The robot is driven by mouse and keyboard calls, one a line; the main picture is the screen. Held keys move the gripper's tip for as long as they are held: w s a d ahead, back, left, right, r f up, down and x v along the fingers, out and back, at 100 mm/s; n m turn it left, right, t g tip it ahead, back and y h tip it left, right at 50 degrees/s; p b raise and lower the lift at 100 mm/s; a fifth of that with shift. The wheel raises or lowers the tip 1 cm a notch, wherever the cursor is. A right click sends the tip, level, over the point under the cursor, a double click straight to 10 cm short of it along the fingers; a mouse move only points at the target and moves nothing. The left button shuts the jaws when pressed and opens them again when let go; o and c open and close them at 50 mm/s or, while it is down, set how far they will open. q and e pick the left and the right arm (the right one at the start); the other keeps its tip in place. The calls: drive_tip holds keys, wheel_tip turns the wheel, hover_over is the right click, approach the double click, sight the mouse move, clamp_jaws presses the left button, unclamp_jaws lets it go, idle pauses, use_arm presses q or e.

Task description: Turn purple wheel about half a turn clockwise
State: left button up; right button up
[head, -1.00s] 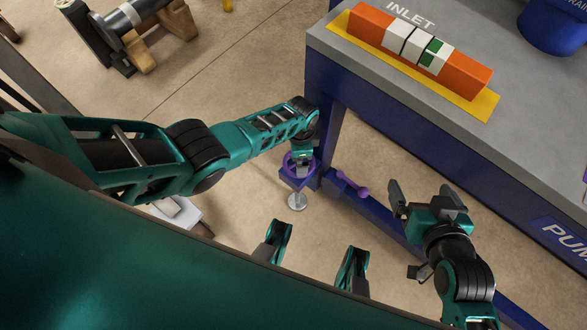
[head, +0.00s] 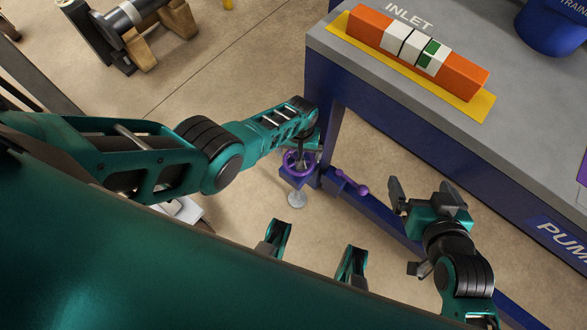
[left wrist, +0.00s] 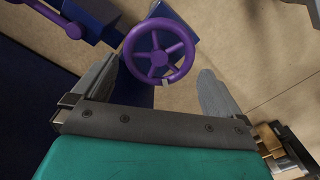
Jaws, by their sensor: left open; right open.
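The purple wheel (head: 298,163) is a spoked ring on a blue mount by the corner leg of the blue bench. In the left wrist view the purple wheel (left wrist: 160,54) faces me, with its rim, hub and spokes clear and a small pale mark on the rim nearest me. My left gripper (left wrist: 160,70) is open, with one finger on each side of the wheel in that view. I cannot tell whether a finger touches the rim. In the head view the left gripper is partly hidden at the wheel. My right gripper (head: 428,198) is open and empty, away from the wheel.
A purple lever (head: 352,187) sits on the low blue rail right of the wheel. The bench top (head: 405,90) holds an orange, white and green block row (head: 420,52) on a yellow plate.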

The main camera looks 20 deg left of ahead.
use_arm(q)
drive_tip(key=shift+n, duration=0.4)
drive_tip(key=shift+f+b, duration=1.1)
drive_tip(key=shift+f, duration=0.05)
drive_tip(key=shift+c, duration=0.5)
clamp_jaws()
